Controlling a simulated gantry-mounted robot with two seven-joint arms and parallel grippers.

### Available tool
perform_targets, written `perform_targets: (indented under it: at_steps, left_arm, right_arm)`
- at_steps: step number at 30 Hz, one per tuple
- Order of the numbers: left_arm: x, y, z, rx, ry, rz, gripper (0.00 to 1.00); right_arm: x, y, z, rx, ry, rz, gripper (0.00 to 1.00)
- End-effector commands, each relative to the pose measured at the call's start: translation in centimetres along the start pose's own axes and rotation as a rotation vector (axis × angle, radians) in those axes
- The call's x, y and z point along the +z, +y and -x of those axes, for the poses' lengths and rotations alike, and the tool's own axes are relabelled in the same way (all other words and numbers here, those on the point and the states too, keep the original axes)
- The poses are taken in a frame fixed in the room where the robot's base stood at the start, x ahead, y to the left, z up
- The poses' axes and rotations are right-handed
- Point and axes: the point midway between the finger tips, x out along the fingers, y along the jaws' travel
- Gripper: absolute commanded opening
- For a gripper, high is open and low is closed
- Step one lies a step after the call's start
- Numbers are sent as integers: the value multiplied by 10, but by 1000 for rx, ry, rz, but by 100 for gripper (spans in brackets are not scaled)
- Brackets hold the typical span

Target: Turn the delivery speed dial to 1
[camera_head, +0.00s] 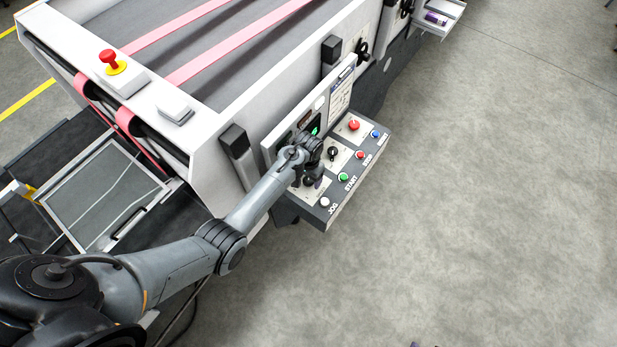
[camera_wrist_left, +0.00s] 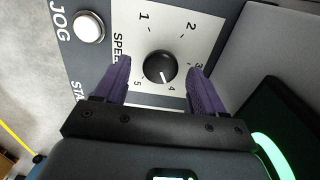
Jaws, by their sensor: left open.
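The speed dial (camera_wrist_left: 159,67) is a round black knob on a pale plate with numbers from 1 to 5 around it. Its white mark points down, toward the 4. The 1 is at the plate's upper left. My left gripper (camera_wrist_left: 160,74) is open, with one purple finger on each side of the dial and gaps showing between. In the head view my left gripper (camera_head: 313,181) is over the near end of the control panel (camera_head: 324,217) and hides most of the dial. A small purple tip at the bottom edge seems to be my right gripper (camera_head: 415,344).
The panel also carries a white JOG button (camera_head: 324,202), a green START button (camera_head: 343,177), a red button (camera_head: 360,155), a blue button (camera_head: 376,134), a red emergency stop (camera_head: 354,125) and another black knob (camera_head: 332,153). The floor to the right is clear.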

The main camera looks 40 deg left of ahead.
Motion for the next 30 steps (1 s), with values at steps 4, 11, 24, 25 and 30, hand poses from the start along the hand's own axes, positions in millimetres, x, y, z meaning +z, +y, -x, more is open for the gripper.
perform_targets:
  at_steps: [4,11,24,25,30]
  left_arm:
    - [0,0,-7,0,0,0,70]
    - [0,0,-8,0,0,0,70]
    - [0,0,-8,0,0,0,14]
    - [0,0,-8,0,0,0,14]
    - [0,0,-8,0,0,12,14]
  right_arm:
    - [0,0,0,0,0,0,43]
    - [0,0,0,-1,0,-2,43]
    - [0,-2,0,-7,1,-9,43]
    - [0,-2,0,-8,1,-10,43]
    - [-1,-2,1,-7,1,-9,43]
